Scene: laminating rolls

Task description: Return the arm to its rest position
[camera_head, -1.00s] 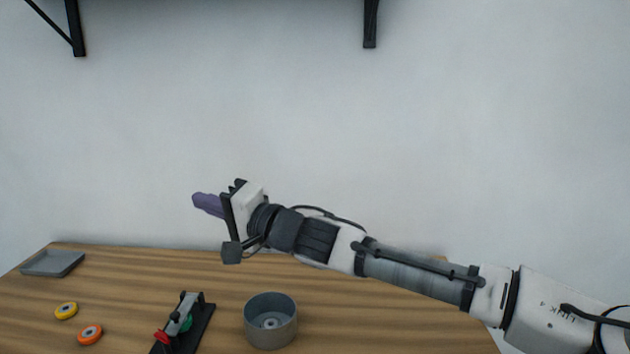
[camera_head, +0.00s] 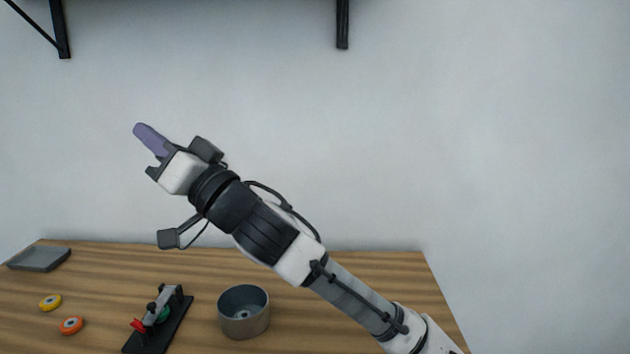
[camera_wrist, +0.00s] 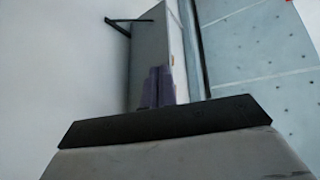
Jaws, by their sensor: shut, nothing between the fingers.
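My arm reaches up and to the left across the head view, in front of the pale wall. My gripper (camera_head: 150,138) is at its upper end, tilted up to the left, well above the table. Its purple fingers are together with nothing between them. In the wrist view the shut fingers (camera_wrist: 158,87) point away from the camera, towards a shelf and wall, with no object at their tips.
Below, the wooden table (camera_head: 300,275) bears a grey tray (camera_head: 40,259), a yellow roll (camera_head: 50,302), an orange roll (camera_head: 71,325), a black device with a red part (camera_head: 158,320) and a round grey container (camera_head: 244,312). Shelf brackets (camera_head: 342,25) hang at the top. Air around the gripper is clear.

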